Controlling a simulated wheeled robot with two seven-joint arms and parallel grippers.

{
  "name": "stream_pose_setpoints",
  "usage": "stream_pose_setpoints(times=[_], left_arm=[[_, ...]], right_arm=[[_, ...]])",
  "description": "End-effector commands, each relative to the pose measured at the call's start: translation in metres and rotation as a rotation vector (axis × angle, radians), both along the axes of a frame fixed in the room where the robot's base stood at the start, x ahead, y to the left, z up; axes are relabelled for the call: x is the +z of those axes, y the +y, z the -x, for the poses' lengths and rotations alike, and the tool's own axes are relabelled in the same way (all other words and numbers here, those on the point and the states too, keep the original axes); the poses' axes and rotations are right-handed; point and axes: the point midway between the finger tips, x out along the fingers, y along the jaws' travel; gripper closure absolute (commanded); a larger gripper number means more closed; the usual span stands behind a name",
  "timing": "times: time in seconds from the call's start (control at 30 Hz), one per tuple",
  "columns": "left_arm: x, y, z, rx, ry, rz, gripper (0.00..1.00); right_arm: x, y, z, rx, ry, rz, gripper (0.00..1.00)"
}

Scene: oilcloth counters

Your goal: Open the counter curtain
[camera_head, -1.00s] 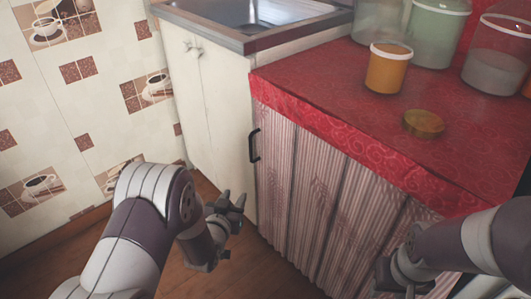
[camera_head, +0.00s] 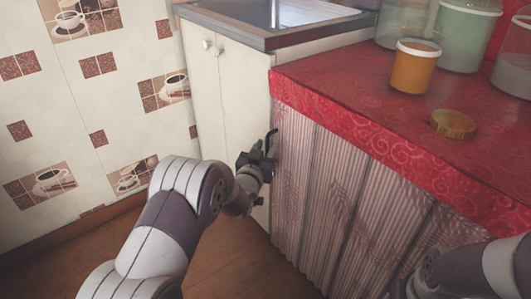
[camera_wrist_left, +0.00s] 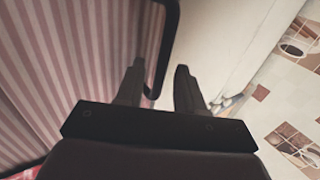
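The counter curtain (camera_head: 335,185) is pink-striped and pleated, and hangs closed under the red oilcloth counter. It also fills the left of the left wrist view (camera_wrist_left: 65,60). A black bar handle (camera_head: 272,134) is at its left edge; in the left wrist view the handle (camera_wrist_left: 161,60) stands between my fingers. My left gripper (camera_head: 262,162) is open at the handle's lower part. I cannot tell whether the fingers touch it. My right arm comes in at the lower right; its gripper (camera_head: 398,289) is mostly cut off by the bottom edge.
A white cabinet (camera_head: 228,110) with a sink (camera_head: 275,14) stands left of the curtain. The red counter (camera_head: 375,90) carries an orange jar (camera_head: 413,68), a gold lid (camera_head: 453,124) and several larger jars. Wooden floor (camera_head: 220,255) is clear in front.

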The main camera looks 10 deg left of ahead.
Motion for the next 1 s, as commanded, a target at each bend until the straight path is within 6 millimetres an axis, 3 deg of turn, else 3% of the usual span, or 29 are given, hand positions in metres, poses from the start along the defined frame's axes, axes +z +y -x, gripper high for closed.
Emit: stream_pose_setpoints(times=[0.13, 0.23, 0.27, 1.0], left_arm=[[0.0005, 0.0000, 0.0003, 0.000, 0.000, 0.000, 0.62], [0.0004, -0.0001, 0.0004, 0.000, 0.000, 0.000, 0.95], [0.0004, -0.0001, 0.0004, 0.000, 0.000, 0.000, 1.00], [-0.0001, 0.0002, 0.0008, 0.000, 0.001, 0.000, 1.00]], right_arm=[[0.0006, 0.0000, 0.0000, 0.000, 0.000, 0.000, 0.57], [0.0006, 0.0000, 0.0000, 0.000, 0.000, 0.000, 0.57], [0.0006, 0.0000, 0.0000, 0.000, 0.000, 0.000, 0.57], [0.0005, 0.0000, 0.0000, 0.000, 0.000, 0.000, 0.57]])
